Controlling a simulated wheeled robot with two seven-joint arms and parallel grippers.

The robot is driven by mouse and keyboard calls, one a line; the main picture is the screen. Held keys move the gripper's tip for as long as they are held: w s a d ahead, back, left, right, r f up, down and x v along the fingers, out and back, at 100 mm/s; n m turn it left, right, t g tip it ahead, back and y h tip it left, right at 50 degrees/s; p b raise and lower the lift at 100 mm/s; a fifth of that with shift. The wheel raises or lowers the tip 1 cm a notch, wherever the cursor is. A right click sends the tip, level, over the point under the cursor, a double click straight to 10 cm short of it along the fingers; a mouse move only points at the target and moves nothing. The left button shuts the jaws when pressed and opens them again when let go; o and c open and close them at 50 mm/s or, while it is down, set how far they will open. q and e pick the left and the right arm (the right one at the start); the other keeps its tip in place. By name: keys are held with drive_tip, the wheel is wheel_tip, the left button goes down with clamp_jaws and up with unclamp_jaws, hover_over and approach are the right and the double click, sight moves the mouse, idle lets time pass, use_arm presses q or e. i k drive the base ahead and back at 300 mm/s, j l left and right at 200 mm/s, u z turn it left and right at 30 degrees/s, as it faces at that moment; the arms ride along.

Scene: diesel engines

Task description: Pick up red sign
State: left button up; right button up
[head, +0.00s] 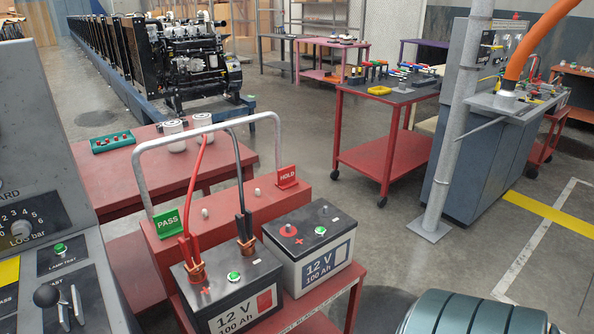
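The red sign (287,176), marked HOLD, stands upright at the right end of a red box (224,212). A green sign (167,223), marked PASS, stands at the left end of the same box. A grey metal hoop (212,129) rises over the box, with its right leg close behind the red sign. Neither of my grippers shows in the head view.
Two 12 V batteries (312,246) (232,297) stand in front of the box on a red stand, with a red cable (197,170) and a black cable (237,165) above. A control panel (40,220) is at left; a grey post (455,130) at right.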

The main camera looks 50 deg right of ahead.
sight(286, 176)
drive_tip(key=k+l, duration=0.1)
drive_tip(key=l, duration=0.85)
drive_tip(key=k+l, duration=0.15)
drive_tip(key=l, duration=0.3)
drive_tip(key=k+l, duration=0.1)
drive_tip(key=l, duration=0.35)
